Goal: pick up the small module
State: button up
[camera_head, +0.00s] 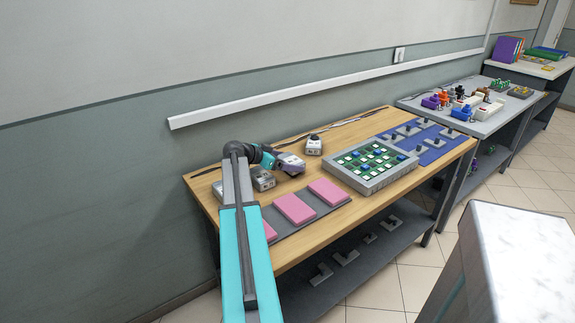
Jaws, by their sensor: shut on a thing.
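My arm reaches over the wooden table (400,165) from the front left. My gripper (292,164) is low over the table's back left part, behind the pink pads. It is shut on a small module, which is mostly hidden by the gripper and too small here to make out. Whether the held module touches the table I cannot tell.
Pink pads (294,208) lie on a grey strip at the front. A grey tray (372,165) with green, white and blue squares stands to the right. Beyond it are grey fittings on a blue mat (437,149). A second table (480,124) holds coloured parts. The wall is close behind.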

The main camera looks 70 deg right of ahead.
jog(key=shift+r, duration=0.5)
jog(key=shift+a+r, duration=0.35)
jog(key=shift+r, duration=0.3)
jog(key=a, duration=0.5)
jog(key=a+r+b, duration=0.1)
jog(key=a, duration=0.4)
jog(key=a+b, duration=0.1)
jog(key=a, duration=0.4)
jog(key=shift+w+a+r, duration=0.15)
jog(key=shift+w+r, duration=0.05)
jog(key=shift+w, duration=0.2)
